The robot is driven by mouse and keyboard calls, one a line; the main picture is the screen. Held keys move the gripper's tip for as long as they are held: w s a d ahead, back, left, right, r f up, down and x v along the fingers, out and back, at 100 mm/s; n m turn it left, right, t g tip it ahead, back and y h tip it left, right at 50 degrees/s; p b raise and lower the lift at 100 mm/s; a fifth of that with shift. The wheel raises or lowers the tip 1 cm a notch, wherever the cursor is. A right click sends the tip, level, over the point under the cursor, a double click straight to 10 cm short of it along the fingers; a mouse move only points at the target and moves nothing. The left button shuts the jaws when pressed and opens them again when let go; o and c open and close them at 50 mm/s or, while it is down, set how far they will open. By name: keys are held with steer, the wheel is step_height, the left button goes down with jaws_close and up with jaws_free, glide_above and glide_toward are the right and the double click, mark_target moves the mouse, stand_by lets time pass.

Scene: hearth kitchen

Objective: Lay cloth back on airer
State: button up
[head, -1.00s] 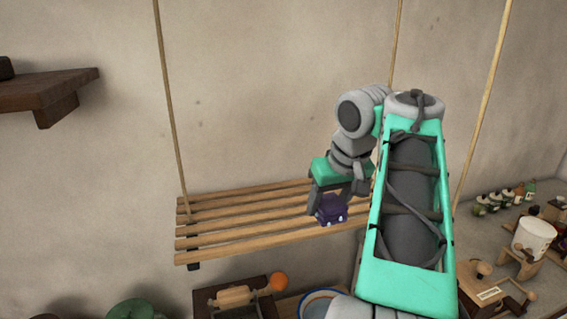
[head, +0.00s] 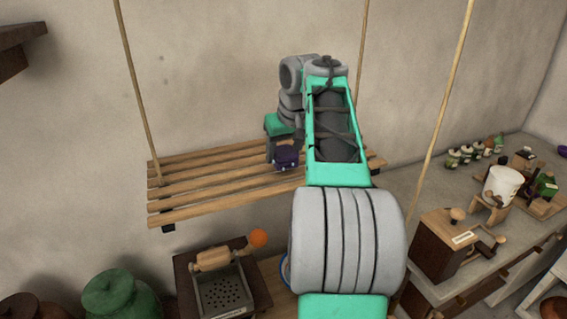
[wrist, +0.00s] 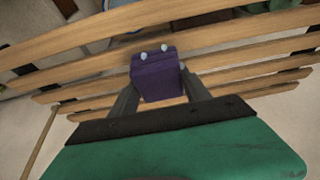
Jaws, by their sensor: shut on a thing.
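The cloth (head: 287,158) is a small folded purple bundle with pale dots on one face. In the wrist view the cloth (wrist: 155,78) sits between my two fingers. My gripper (head: 279,157) is shut on it. The airer (head: 190,186) is a hanging rack of pale wooden slats on ropes. In the wrist view its slats (wrist: 75,42) run behind and below the cloth. The cloth is over the right half of the slats; I cannot tell whether it touches them. My arm hides part of the airer's right end.
Below the airer are a box with a perforated top (head: 222,291), an orange ball (head: 258,238) and a green jar (head: 118,296). A counter at the right holds a wooden grinder (head: 441,250), a white pot (head: 502,186) and several small bottles (head: 467,153). Ropes (head: 447,90) hang beside my arm.

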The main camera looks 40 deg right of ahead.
steer(key=shift+f, duration=0.8)
